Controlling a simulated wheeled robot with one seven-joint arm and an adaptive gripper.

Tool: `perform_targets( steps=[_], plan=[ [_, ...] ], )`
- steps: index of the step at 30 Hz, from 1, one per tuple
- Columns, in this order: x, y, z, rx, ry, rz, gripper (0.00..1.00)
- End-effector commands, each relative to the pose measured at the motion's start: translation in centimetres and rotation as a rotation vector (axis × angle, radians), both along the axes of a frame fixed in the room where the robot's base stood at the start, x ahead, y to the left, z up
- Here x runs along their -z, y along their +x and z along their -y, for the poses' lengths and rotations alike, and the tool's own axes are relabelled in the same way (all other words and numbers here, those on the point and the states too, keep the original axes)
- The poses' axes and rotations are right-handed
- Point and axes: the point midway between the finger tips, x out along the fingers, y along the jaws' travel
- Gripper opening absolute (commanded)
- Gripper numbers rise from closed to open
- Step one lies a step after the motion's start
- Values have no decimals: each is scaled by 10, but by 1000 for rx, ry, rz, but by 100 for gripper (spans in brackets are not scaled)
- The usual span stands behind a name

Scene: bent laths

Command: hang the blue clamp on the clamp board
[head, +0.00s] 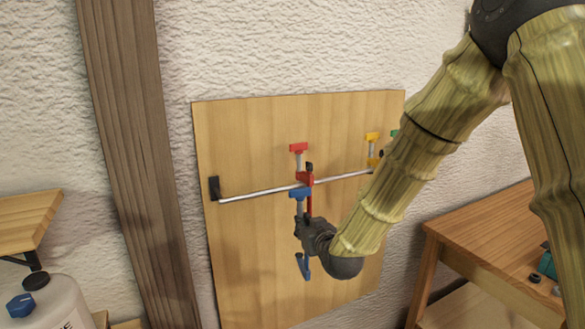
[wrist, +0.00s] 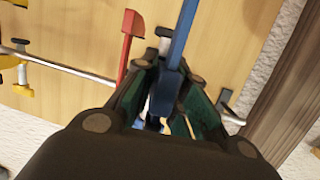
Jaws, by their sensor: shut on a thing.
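The blue clamp (head: 304,267) is upright in my gripper (head: 306,228), in front of the wooden clamp board (head: 250,135). Its upper blue jaw shows close to the metal rail (head: 250,195), just left of the red clamp's lower part. I cannot tell whether it touches the rail. In the wrist view the blue bar (wrist: 183,38) runs up from between the fingers of my gripper (wrist: 165,100), which is shut on it. The fingers and palm hide part of the clamp.
A red clamp (head: 299,148) hangs on the rail very near the blue one. A yellow clamp (head: 371,137) and a green one (head: 394,134) are farther right. The rail's left stretch is bare up to the black bracket (head: 214,188). A wooden post (head: 130,130) stands left.

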Motion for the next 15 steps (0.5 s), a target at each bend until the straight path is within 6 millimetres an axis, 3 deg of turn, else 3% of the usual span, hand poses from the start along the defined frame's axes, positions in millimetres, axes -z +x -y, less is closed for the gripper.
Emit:
perform_targets(
  steps=[1,6,11,15],
  plan=[
    [-28,6,-4,-17,4,8,0],
    [-91,14,-18,-77,3,3,0],
    [-133,16,-26,-118,2,-2,0],
    [-152,16,-30,-138,1,-6,0]
  ],
)
